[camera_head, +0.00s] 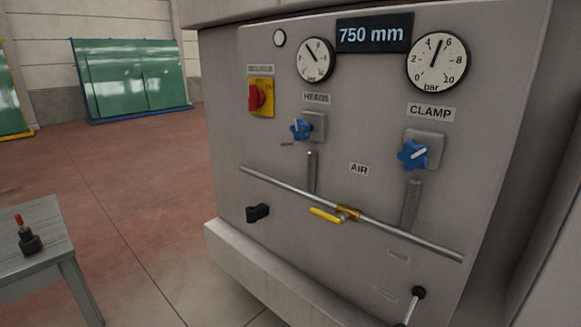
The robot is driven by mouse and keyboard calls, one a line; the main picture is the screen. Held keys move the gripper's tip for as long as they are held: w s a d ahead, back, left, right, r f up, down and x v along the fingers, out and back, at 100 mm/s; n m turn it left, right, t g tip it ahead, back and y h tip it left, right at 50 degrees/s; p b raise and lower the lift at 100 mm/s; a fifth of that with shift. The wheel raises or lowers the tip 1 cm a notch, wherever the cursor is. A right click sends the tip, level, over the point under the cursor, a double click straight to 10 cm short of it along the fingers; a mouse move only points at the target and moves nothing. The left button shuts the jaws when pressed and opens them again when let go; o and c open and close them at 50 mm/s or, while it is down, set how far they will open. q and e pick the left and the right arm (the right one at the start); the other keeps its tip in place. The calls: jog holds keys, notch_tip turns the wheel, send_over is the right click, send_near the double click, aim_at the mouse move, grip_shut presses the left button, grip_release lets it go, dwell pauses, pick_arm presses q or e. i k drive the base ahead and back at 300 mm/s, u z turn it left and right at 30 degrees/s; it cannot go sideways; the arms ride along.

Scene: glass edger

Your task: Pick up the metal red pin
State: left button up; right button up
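A small pin with a red top (19,220) stands upright at the left edge of the view. Its lower part is a dark, wider piece (30,243), and I cannot tell if the two are one piece. It rests on a grey table (45,222), near the table's right side. Neither of my grippers shows in the head view, so nothing is seen touching the pin.
A grey machine panel (330,180) fills the right, with gauges, a red switch (257,97), blue knobs (413,154), a yellow-handled valve (327,215) on a pipe, and a black-knobbed lever (418,293). Open floor (140,200) lies between table and machine. Green glass panels (130,80) stand behind.

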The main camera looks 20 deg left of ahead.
aim_at(19, 220)
jog(key=u, duration=0.3)
jog(key=k, duration=0.4)
jog(key=u, duration=1.65)
jog(key=i, duration=1.35)
jog(key=u, duration=0.4)
jog(key=k, duration=0.6)
jog(key=u, duration=0.25)
jog(key=i, duration=1.35)
jog(key=z, duration=0.6)
